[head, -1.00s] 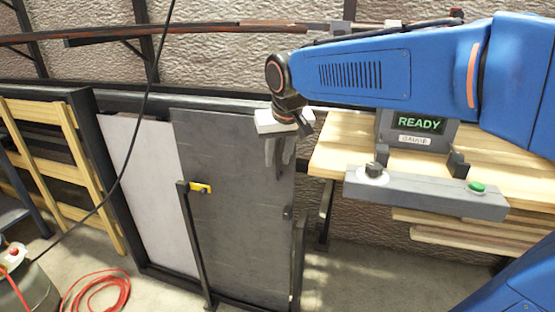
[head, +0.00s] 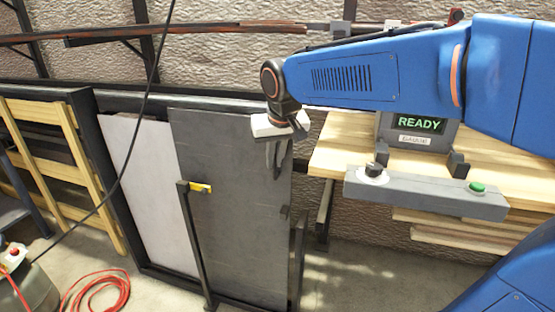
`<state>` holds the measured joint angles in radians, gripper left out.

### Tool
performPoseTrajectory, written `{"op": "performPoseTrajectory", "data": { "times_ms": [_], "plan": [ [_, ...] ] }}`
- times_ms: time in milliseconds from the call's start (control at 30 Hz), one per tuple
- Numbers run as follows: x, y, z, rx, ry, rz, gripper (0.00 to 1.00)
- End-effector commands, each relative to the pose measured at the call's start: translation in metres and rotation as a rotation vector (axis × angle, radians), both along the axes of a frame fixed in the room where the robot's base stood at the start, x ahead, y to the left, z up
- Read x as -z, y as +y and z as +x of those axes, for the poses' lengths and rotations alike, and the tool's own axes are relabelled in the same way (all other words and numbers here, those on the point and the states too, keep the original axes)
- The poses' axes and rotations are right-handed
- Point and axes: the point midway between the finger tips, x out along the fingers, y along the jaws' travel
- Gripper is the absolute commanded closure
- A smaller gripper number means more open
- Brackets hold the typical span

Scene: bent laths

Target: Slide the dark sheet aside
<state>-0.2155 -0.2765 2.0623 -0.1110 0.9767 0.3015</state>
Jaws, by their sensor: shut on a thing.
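The dark sheet (head: 235,220) stands upright, leaning in a dark frame, and covers the right part of a pale sheet (head: 150,200) behind it. My gripper (head: 276,160) hangs down at the dark sheet's upper right edge, below its white body. Its dark fingers are shut on the dark sheet near that edge; the exact contact is small and partly hidden. A yellow catch (head: 200,188) sits on a dark upright post (head: 192,240) in front of the dark sheet.
A wooden bench (head: 345,160) with a READY display (head: 419,124) and a grey control bar (head: 425,193) stands close on the right. A wooden rack (head: 75,170) stands at the left. A black cable (head: 140,130) hangs across the left, and a red hose (head: 100,290) lies on the floor.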

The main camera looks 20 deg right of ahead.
Motion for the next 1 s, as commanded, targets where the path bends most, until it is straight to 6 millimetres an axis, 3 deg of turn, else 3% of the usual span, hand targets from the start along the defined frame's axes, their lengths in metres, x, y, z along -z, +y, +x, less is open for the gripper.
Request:
{"op": "performPoseTrajectory", "data": {
  "times_ms": [267,1000],
  "plan": [
    [0.0,0.048,0.034,-0.008,0.0,0.0,1.0],
    [0.0,0.234,0.169,-0.004,-0.002,0.002,1.0]
  ]
}}
